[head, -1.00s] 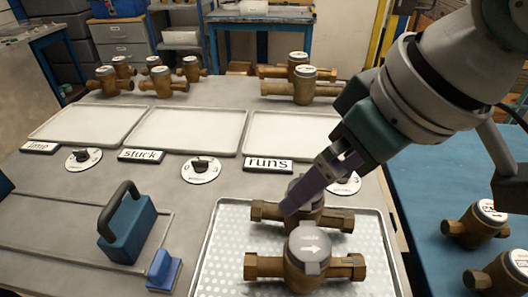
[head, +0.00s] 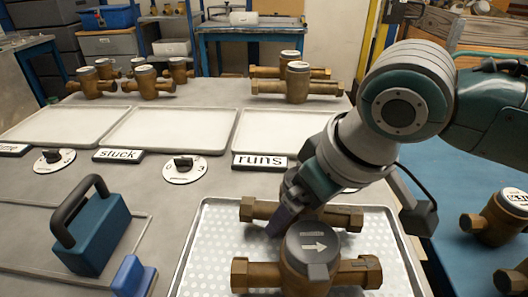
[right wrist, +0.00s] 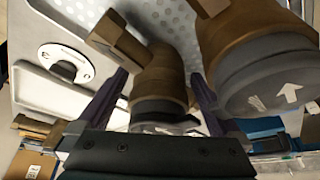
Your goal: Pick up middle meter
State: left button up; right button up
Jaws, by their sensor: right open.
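Two brass meters with grey round caps show in the perforated tray (head: 205,232) at the front. The farther meter (head: 343,217) is partly covered by my right gripper (head: 283,217). The nearer meter (head: 308,252) has a white arrow on its cap. The tray's front is cut off, so I cannot tell which meter is the middle one. In the right wrist view, my right gripper (right wrist: 158,82) is open, its purple fingers on either side of one meter's body (right wrist: 160,78). Contact is unclear. The other meter (right wrist: 262,62) is close beside the right finger. My left gripper is not in view.
Several meters (head: 150,82) stand at the back of the table. A blue handled block (head: 92,235) stands at left. More meters (head: 498,219) are on the blue surface at right.

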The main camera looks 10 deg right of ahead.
jog(key=shift+w+f, duration=0.1)
jog(key=shift+f, duration=0.15)
grip_shut()
dwell(0.7)
jog(key=shift+r, duration=0.1)
